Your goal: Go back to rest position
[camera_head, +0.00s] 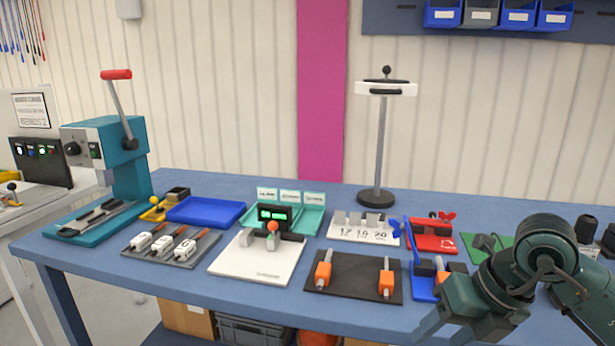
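My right gripper (462,330) shows at the lower right, in front of the table's front edge, with its arm coming in from the right. Its lower end is cut by the bottom of the picture, so I cannot tell how far apart its fingers are. I see nothing clearly held in it. It partly covers the blue tray (424,283) with an orange-handled tool. My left gripper is not in view.
The blue workbench (170,281) carries a teal lever press (112,150), a blue tray (206,211), a white board (258,268), a dark mat (350,286) with orange-handled tools, and a tall stand (381,140). Free room lies along the front edge at left.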

